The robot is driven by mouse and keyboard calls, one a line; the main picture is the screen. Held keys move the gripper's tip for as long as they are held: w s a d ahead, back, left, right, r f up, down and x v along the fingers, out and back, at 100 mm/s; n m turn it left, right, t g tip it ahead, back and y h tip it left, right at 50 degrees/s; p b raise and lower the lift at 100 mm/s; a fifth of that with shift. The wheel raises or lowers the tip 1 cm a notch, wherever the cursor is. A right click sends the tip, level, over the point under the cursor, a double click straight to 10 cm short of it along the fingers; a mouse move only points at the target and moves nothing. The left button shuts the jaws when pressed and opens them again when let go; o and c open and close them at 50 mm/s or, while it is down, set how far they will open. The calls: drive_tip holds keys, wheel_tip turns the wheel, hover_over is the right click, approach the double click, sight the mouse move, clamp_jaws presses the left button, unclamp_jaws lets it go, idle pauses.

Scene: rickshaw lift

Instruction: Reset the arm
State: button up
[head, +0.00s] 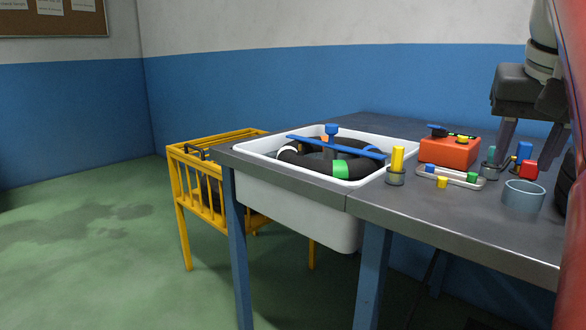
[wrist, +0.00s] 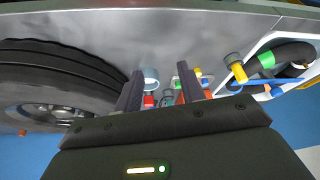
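My gripper (head: 527,150) hangs at the upper right of the head view, with its fingers pointing down over the right part of the grey workbench (head: 450,215). Its two dark fingers stand apart with nothing held between them. In the wrist view my gripper (wrist: 160,88) also shows two spread fingers, with small bench items seen beyond and between them. Part of my arm above the gripper is cut off by the picture edge.
A white basin (head: 290,205) holds a black tube (head: 365,165) and a blue bar tool (head: 332,131). A red box (head: 450,151), small coloured parts and a grey cup (head: 523,196) stand near my gripper. A large tyre (wrist: 55,75) fills the wrist view's left. A yellow rack (head: 184,200) stands left.

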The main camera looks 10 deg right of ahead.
drive_tip(key=w+a+f+n+t+y, duration=0.1)
drive_tip(key=w+a+f+n, duration=0.15)
drive_tip(key=a+f, duration=0.9)
drive_tip(key=s+a+f+n, duration=0.2)
drive_tip(key=s+a+f, duration=0.1)
drive_tip(key=f, duration=0.7)
drive_tip(key=s+a+f+n+y, duration=0.1)
drive_tip(key=s+a+f+n, duration=0.1)
drive_tip(key=f, duration=0.8)
drive_tip(key=s+a, duration=0.1)
drive_tip(key=a, duration=0.1)
drive_tip(key=shift+s+a+f+t+y, duration=0.2)
drive_tip(key=shift+a+t+y, duration=0.1)
drive_tip(key=shift+a+t, duration=0.1)
